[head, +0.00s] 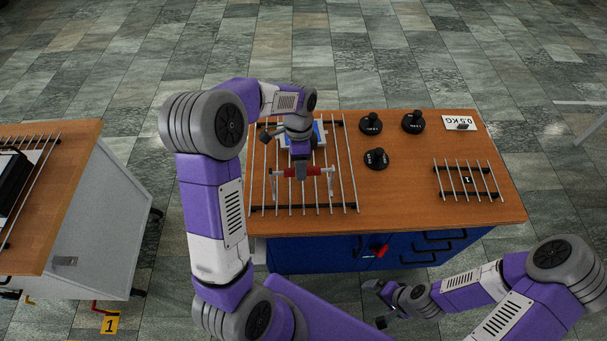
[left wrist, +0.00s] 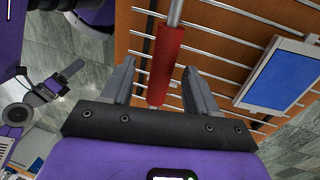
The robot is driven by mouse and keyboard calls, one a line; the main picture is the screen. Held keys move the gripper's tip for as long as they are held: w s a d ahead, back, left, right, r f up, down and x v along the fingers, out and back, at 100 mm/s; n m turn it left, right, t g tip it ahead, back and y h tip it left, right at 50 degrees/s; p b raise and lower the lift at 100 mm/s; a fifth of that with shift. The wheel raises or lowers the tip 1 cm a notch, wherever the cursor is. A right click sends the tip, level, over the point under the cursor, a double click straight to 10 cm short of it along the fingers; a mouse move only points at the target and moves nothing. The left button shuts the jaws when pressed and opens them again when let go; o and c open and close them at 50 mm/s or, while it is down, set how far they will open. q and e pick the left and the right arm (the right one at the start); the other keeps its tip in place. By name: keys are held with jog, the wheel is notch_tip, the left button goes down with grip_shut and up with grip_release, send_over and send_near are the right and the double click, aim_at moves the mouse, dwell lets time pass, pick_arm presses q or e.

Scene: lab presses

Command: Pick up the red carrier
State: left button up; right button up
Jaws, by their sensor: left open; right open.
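The red carrier (head: 284,172) is a bar with a red grip and pale metal ends above the left rack on the wooden bench. In the left wrist view its red grip (left wrist: 164,66) lies between the two fingers. My left gripper (head: 302,172) is over the middle of the carrier and hides part of it. Its fingers are open, one on each side of the grip, with gaps visible. My right gripper (head: 373,304) is open and empty, low in front of the bench. What lies under the carrier is partly hidden.
The rack (head: 258,190) holds a blue-screened device (left wrist: 274,76) behind the carrier. Three black weights (head: 376,158), a 0.5 KG card (head: 459,121) and a smaller rack (head: 467,180) stand to the right. Another bench (head: 75,170) is at left. The bench's front middle is clear.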

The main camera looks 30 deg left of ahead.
pick_arm(q)
jog(key=f, duration=0.3)
jog(key=d+f, duration=0.1)
jog(key=f, duration=0.1)
jog(key=shift+s+f+b, duration=0.2)
jog(key=shift+f+b, duration=0.05)
jog(key=shift+b, duration=0.15)
jog(key=shift+w, duration=0.1)
grip_shut()
